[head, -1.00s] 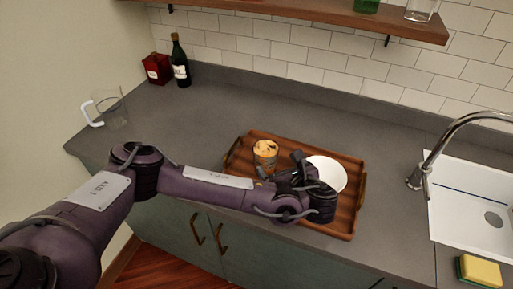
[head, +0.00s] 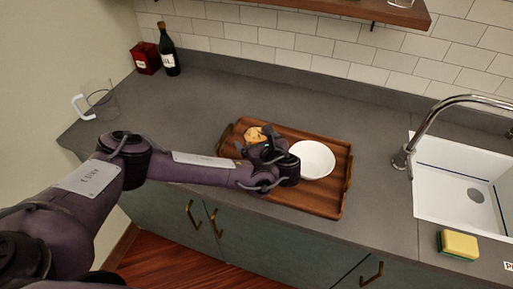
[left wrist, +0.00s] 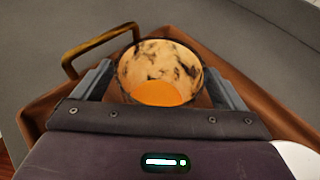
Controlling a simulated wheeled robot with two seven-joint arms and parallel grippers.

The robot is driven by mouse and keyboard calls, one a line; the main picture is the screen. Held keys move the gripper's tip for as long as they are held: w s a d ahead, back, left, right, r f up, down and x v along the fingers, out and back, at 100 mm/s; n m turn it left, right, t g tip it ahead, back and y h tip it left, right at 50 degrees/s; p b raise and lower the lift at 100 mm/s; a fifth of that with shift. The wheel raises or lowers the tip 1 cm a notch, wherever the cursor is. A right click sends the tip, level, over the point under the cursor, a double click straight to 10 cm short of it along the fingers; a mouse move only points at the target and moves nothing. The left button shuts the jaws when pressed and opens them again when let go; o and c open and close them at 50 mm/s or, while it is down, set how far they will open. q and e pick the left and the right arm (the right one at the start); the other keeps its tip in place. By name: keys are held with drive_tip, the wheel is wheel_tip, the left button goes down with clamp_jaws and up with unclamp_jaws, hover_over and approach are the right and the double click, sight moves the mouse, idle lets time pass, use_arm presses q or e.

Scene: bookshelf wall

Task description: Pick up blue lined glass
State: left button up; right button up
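No glass with clear blue lines can be made out. A cup (head: 254,134), cream and orange with dark blotches, stands upright on the wooden tray (head: 320,203). In the left wrist view the cup (left wrist: 160,62) shows an orange patch low in its round opening. My left gripper (head: 268,146) is at the cup, partly hiding it in the head view. In the left wrist view the open fingers (left wrist: 160,88) are on either side of the cup, apparently with small gaps. My right gripper is not in view.
A white plate (head: 312,159) lies on the tray right of my gripper. A clear vessel with a white handle (head: 100,100), a dark bottle (head: 169,52) and a red box (head: 145,58) stand left. Sink (head: 460,185), faucet (head: 425,125) and sponge (head: 458,245) are right. The rear counter is clear.

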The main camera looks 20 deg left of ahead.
use_arm(q)
drive_tip(key=c, duration=0.9)
drive_tip(key=shift+c, duration=1.4)
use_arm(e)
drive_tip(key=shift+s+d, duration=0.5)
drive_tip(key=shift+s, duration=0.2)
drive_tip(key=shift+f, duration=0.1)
